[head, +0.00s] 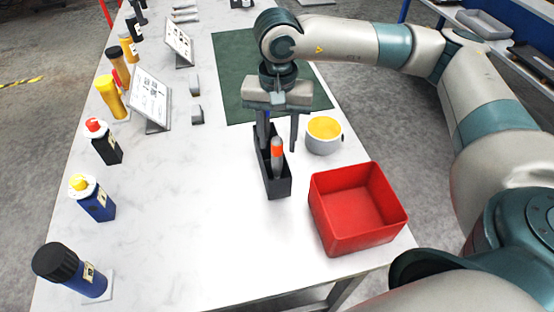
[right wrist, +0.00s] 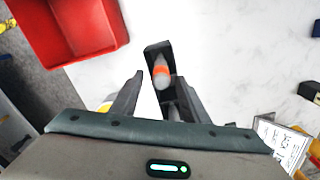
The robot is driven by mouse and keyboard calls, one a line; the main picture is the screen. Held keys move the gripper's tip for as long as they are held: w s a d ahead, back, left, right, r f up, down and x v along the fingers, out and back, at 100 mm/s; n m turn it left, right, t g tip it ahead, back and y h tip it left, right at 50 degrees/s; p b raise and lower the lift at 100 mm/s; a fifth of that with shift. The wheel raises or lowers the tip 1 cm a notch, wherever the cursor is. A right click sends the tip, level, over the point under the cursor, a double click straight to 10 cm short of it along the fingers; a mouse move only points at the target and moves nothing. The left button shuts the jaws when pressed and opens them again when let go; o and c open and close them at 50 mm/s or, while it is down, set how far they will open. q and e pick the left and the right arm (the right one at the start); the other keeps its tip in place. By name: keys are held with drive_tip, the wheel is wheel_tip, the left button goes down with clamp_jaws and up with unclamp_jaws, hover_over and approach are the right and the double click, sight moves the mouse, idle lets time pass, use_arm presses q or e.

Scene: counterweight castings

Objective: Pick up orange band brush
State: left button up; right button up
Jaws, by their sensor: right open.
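In the right wrist view the brush (right wrist: 161,72) shows near the middle, in the holder (right wrist: 154,49). My right gripper (head: 279,148) points down over the holder, open. In the right wrist view its fingers (right wrist: 160,77) are apart, one on each side of the brush's line; I cannot tell whether either touches the holder. My left gripper is not in view.
A red bin (head: 333,231) stands right of the holder near the table edge. A grey pot with a yellow top (head: 324,135) is close beside the right finger. A green mat (head: 232,85) lies behind. Several bottles line the left edge; the table's middle left is clear.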

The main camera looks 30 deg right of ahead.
sight(277, 175)
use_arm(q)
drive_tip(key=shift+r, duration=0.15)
use_arm(e)
drive_tip(key=shift+s+f+p, duration=0.1)
drive_tip(key=shift+f+p, duration=0.15)
drive_tip(key=shift+p, duration=0.1)
drive_tip(key=f, duration=0.1)
drive_tip(key=f+p, duration=0.2)
drive_tip(key=shift+s+a+f, duration=0.3)
drive_tip(key=shift+s+f, duration=0.05)
drive_tip(key=shift+f, duration=0.45)
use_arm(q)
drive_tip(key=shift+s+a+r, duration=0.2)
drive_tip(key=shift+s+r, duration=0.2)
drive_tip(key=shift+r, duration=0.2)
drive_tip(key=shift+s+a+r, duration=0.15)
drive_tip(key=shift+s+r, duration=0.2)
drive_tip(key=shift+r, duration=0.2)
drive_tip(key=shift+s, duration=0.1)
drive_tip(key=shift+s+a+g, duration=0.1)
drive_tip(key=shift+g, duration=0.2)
use_arm(e)
clamp_jaws()
